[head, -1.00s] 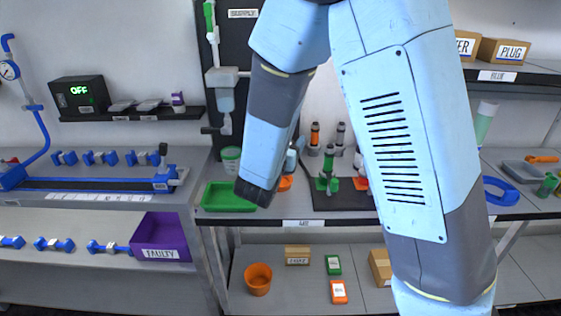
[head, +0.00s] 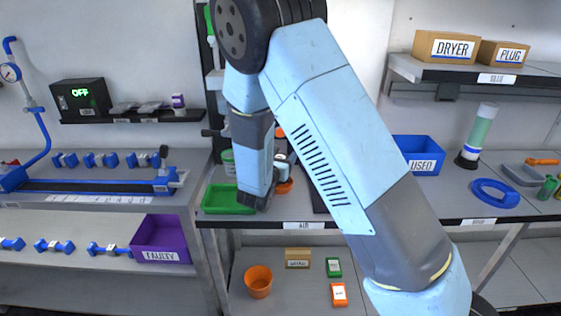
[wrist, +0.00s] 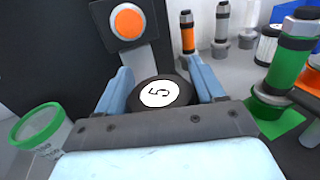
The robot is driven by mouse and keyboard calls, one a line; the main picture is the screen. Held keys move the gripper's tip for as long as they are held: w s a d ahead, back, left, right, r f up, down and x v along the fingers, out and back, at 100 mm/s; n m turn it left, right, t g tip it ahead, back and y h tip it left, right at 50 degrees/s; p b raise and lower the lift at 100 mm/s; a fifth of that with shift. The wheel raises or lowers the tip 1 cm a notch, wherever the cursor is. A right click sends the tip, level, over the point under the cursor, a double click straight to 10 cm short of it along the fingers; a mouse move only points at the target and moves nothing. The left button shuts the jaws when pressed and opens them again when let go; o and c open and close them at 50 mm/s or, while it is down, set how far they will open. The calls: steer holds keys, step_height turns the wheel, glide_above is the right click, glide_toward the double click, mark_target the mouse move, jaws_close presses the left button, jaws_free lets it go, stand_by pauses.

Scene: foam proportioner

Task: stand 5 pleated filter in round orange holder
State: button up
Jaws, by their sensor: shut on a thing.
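My gripper (wrist: 160,88) is shut on the pleated filter (wrist: 162,93), whose round white top with a black "5" and dark rim shows between the two light-blue fingers. In the head view, the gripper end (head: 282,160) is mostly behind my arm, low over the bench. The round orange holder (head: 285,187) shows partly on the bench just below it. In the wrist view the holder is hidden behind the filter and gripper. I cannot tell whether the filter touches the holder.
A green tray (head: 222,207) lies left of the holder. A white tub with green rim (wrist: 40,130) stands left in the wrist view. A post with an orange disc (wrist: 128,20) stands behind the filter. A green cylinder (wrist: 287,65) and others stand at right.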

steer(key=shift+f, duration=0.65)
steer(key=shift+s+f, duration=0.1)
steer(key=shift+f, duration=0.2)
steer(key=shift+c, duration=0.9)
steer(key=o, duration=1.3)
